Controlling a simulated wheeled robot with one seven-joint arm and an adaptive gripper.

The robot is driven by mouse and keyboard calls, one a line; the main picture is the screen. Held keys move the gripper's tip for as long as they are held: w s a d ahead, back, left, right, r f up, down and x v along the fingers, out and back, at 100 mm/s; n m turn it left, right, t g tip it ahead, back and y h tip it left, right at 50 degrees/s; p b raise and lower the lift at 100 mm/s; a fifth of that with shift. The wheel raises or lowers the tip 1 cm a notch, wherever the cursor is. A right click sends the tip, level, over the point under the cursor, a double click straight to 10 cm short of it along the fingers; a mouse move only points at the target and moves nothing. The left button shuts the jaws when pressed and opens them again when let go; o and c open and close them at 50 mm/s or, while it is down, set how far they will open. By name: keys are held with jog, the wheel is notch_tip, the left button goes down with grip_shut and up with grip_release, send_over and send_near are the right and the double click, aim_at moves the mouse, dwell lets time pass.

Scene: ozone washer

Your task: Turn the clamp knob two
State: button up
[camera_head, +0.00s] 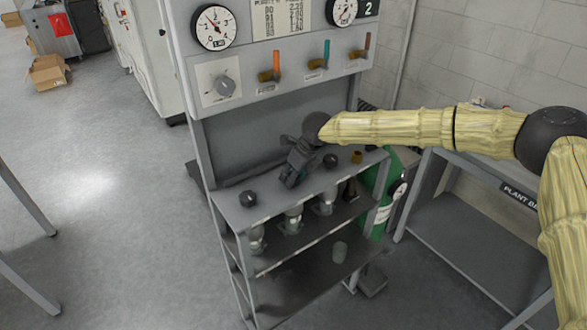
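A row of small dark clamp knobs stands on the grey bench top. One dark knob (248,198) is at the left and another dark knob (331,161) is at the right. My gripper (290,180) points down at the bench between these two, where it would cover any knob below it. Its dark fingers are small and seen from above, so I cannot tell whether they are open, shut or touching anything. No label on the bench top marks which knob is two.
The grey washer stand (275,255) has glass vessels (292,220) below the bench edge. Its upright panel carries a grey dial (225,86), coloured levers (270,68) and gauges (214,27). A brass fitting (357,157) and green cylinder (378,200) are right.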

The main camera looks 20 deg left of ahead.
jog(key=n, duration=0.2)
jog(key=n+g, duration=0.1)
jog(key=n, duration=0.1)
jog(key=shift+w+f+g+p, duration=0.1)
jog(key=shift+f+g+p, duration=0.05)
jog(key=shift+g+p, duration=0.2)
jog(key=n+g+b, duration=0.1)
jog(key=n, duration=0.1)
jog(key=n+g+b, duration=0.1)
jog(key=n, duration=0.2)
jog(key=shift+w+f+n, duration=0.1)
jog(key=shift+f+n, duration=0.05)
jog(key=shift+n, duration=0.15)
jog(key=n+g+b, duration=0.1)
jog(key=n, duration=0.1)
jog(key=n+h+b, duration=0.1)
jog(key=n+b, duration=0.1)
jog(key=n, duration=0.1)
jog(key=shift+w+a+g+b, duration=0.1)
jog(key=shift+a+g+b, duration=0.05)
jog(key=shift+g+b, duration=0.2)
jog(key=n+h+b, duration=0.1)
jog(key=n, duration=0.2)
jog(key=n+g+h+b, duration=0.1)
jog(key=n, duration=0.2)
jog(key=shift+r, duration=0.2)
jog(key=o, duration=1)
jog(key=shift+w, duration=0.1)
jog(key=shift+r, duration=0.1)
